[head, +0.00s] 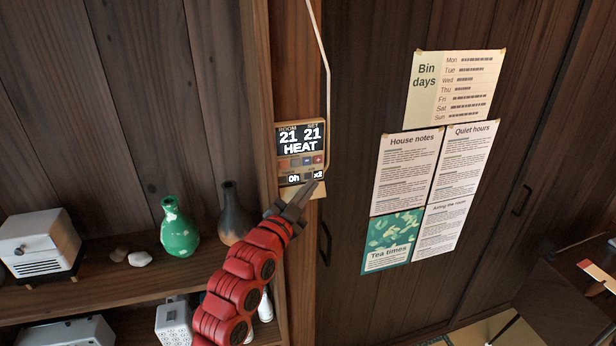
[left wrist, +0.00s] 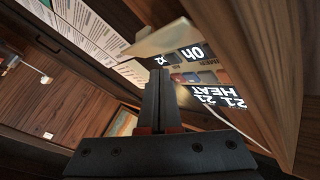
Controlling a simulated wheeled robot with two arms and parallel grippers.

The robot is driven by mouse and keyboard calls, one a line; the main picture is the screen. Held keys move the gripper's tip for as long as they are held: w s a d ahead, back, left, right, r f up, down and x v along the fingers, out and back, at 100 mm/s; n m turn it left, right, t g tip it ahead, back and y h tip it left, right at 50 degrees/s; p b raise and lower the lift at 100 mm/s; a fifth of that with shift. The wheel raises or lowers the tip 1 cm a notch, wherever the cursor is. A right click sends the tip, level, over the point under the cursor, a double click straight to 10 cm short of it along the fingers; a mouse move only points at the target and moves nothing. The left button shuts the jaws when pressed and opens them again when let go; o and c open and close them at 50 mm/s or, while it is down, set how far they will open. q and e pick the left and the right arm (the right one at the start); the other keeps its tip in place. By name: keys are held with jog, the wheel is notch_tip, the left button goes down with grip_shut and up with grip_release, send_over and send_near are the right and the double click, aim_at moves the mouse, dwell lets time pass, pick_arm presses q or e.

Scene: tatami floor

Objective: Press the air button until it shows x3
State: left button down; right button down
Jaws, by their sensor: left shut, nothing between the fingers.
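The wall control panel (head: 301,150) is mounted on a wooden post. Its screen reads ROOM 21, SET 21 and HEAT. A row of small buttons sits below the screen, and under it are small displays reading 0h and what looks like x2. My left gripper (head: 316,184) is shut and empty, its tips at the panel's lower right corner, by the x2 display. In the left wrist view the panel (left wrist: 205,80) appears upside down beyond the shut fingers (left wrist: 160,72). I cannot tell whether the tips touch a button. My right gripper is not in view.
A shelf (head: 110,283) at left holds a green vase (head: 179,230), a dark vase (head: 236,212) and a white box (head: 38,243). A pale cable runs down beside the panel. Paper notices (head: 405,170) hang on the dark doors to the right. A dark table stands at lower right.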

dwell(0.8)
pick_arm(q)
jog(key=shift+w+a+f+b, duration=0.1)
jog(key=shift+w+f+b, duration=0.2)
jog(key=shift+b, duration=0.75)
jog(key=shift+w+r, duration=0.1)
jog(key=shift+r, duration=0.15)
jog(key=shift+w+a+b, duration=0.15)
jog(key=shift+w+b, duration=0.2)
jog(key=shift+b, duration=0.5)
jog(key=shift+s, duration=0.1)
jog(key=shift+s+d, duration=0.25)
jog(key=shift+s, duration=0.4)
jog(key=shift+s+d+p, duration=0.1)
jog(key=shift+s+d, duration=0.15)
jog(key=shift+s, duration=0.55)
jog(key=shift+s+d+p, duration=0.15)
jog(key=shift+s+d, duration=0.15)
jog(key=shift+s, duration=0.5)
jog(key=shift+s+d+p, duration=0.1)
jog(key=shift+s+d, duration=0.15)
jog(key=shift+s, duration=0.55)
